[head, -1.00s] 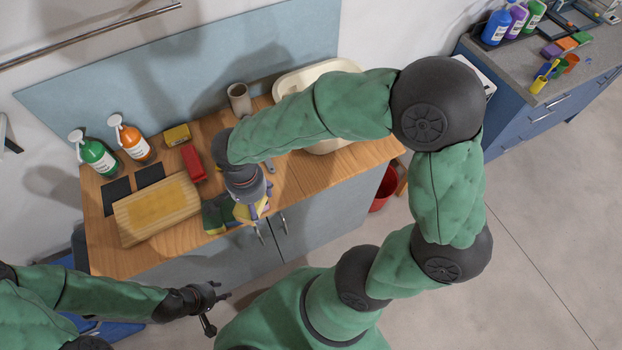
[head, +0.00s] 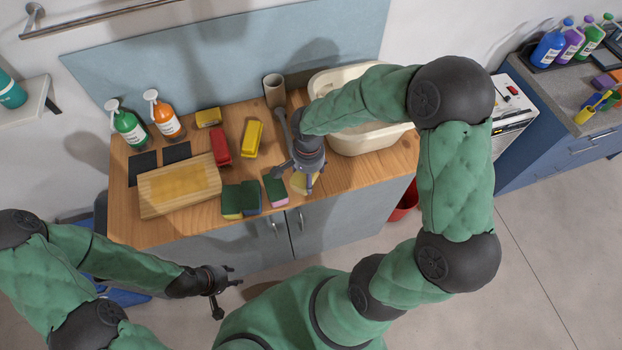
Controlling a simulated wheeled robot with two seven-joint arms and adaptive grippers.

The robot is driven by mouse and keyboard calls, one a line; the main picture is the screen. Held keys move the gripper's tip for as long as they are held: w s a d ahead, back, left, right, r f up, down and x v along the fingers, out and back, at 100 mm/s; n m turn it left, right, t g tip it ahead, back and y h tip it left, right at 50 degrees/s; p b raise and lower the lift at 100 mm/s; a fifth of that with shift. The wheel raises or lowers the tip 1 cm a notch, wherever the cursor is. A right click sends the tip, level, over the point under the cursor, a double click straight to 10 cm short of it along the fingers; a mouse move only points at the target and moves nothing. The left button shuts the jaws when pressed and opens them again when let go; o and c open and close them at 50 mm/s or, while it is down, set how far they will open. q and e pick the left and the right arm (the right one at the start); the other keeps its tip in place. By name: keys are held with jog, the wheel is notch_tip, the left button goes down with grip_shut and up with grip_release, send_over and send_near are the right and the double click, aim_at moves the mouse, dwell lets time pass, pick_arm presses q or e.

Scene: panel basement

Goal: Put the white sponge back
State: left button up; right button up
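A pale cream-yellow sponge-like piece (head: 299,181) lies at the counter's front edge, partly hidden under my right gripper; I cannot tell whether it is the white sponge. My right gripper (head: 296,179) points down just over it, fingers spread, with nothing visibly held. To its left stand a green-and-pink sponge (head: 275,190), a green-and-purple sponge (head: 251,197) and a green-and-yellow sponge (head: 231,202). My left gripper (head: 229,298) is open and empty, in front of the cabinet, away from the sponges.
A red bucket (head: 404,204) stands on the floor at right.

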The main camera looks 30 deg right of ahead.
jog(key=shift+w+d+f, duration=0.1)
jog(key=shift+d+f, duration=0.2)
jog(key=shift+f, duration=0.05)
jog(key=shift+w+d+f, duration=0.1)
jog(key=shift+d+f, duration=0.05)
jog(key=shift+f, duration=0.75)
jog(key=shift+w+d+f, duration=0.1)
jog(key=shift+f, duration=0.8)
jog(key=shift+b, duration=0.3)
jog(key=shift+f, duration=0.15)
jog(key=o, duration=1)
